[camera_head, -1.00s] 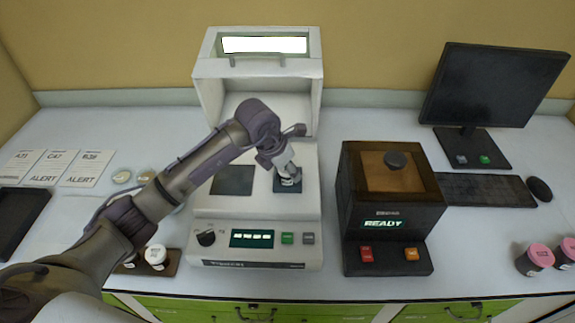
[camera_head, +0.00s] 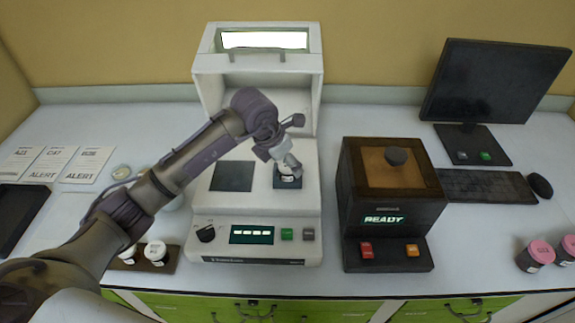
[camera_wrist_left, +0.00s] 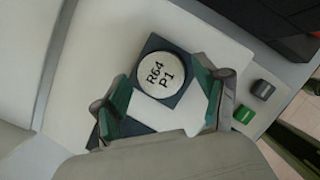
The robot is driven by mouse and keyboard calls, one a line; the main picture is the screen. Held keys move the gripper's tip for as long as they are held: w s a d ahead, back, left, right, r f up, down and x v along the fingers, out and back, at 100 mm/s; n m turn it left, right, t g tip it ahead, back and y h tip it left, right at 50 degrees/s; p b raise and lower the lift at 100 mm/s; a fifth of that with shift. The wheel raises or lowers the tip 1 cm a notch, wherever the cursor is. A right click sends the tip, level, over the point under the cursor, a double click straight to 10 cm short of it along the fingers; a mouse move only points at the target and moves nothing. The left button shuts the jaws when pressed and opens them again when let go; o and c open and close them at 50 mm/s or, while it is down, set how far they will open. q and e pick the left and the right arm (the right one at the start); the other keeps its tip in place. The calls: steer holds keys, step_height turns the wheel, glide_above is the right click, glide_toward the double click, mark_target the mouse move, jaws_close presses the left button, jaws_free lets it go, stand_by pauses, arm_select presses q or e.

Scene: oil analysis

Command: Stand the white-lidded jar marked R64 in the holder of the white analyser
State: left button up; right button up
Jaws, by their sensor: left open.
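The white-lidded jar marked R64 P1 (camera_wrist_left: 161,75) stands in the dark square holder (camera_wrist_left: 188,54) of the white analyser (camera_head: 304,211). In the head view the jar (camera_head: 287,174) shows partly beneath my left gripper (camera_head: 288,163). In the left wrist view my left gripper (camera_wrist_left: 160,108) is open, with its green-padded fingers apart on either side, just short of the lid and not closed on it. The jar looks upright in the holder. My right gripper is in neither view.
A dark box with a READY display (camera_head: 390,205) stands right of the analyser. Two white-lidded jars sit on a brown tray (camera_head: 170,262) at front left, partly behind my arm. Pink-lidded jars (camera_head: 541,251) are at far right. The analyser's raised hood (camera_head: 207,68) stands behind my gripper.

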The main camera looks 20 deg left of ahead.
arm_select(q)
steer(key=b+v, duration=0.2)
steer(key=v, duration=0.8)
steer(key=shift+r, duration=0.15)
steer(key=shift+s, duration=0.1)
